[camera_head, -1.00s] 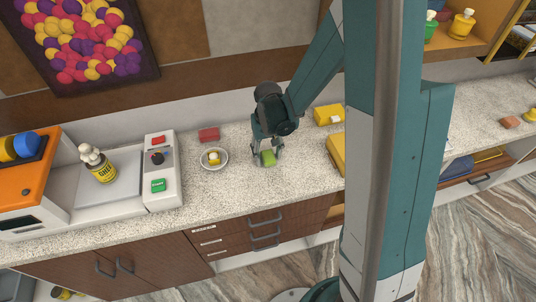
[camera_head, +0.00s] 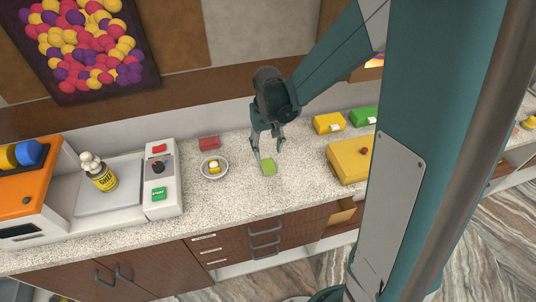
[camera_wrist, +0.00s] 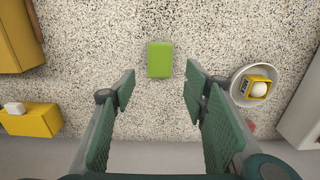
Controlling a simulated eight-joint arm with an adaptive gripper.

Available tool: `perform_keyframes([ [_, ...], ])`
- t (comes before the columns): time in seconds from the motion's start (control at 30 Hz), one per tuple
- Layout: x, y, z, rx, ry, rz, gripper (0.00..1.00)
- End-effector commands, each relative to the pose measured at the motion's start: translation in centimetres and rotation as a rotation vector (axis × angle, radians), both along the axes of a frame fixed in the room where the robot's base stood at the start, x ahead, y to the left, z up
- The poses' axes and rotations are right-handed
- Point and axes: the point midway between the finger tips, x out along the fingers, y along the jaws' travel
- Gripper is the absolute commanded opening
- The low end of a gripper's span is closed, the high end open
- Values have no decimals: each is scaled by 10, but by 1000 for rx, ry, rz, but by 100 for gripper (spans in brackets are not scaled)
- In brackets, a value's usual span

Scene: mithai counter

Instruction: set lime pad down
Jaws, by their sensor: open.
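The lime pad (camera_head: 268,167) lies flat on the speckled counter (camera_head: 235,200). In the wrist view the lime pad (camera_wrist: 160,59) sits beyond the fingertips, centred between them, with bare counter all around it. My gripper (camera_head: 267,148) is open and empty, a little behind the pad in the head view. In the wrist view the two fingers of my gripper (camera_wrist: 159,82) are spread wide, and nothing is between them. The pad appears free of both fingers.
A small bowl (camera_head: 202,168) with a yellow item stands left of the pad, a red block (camera_head: 209,142) behind it. A yellow box (camera_head: 347,164) stands to the right, with a smaller yellow box (camera_head: 328,123) and a green one (camera_head: 364,117) behind. Counter in front is clear.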

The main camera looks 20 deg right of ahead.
Motion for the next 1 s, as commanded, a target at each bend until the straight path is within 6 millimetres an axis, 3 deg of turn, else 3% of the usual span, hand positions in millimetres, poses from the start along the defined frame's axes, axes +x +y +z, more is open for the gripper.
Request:
perform_keyframes([
  [0.2, 0, 0, 24, 0, 0, 0, 45],
  [0.4, 0, 0, 35, 0, 0, 0, 45],
  [1.0, 0, 0, 37, 0, 0, 0, 45],
])
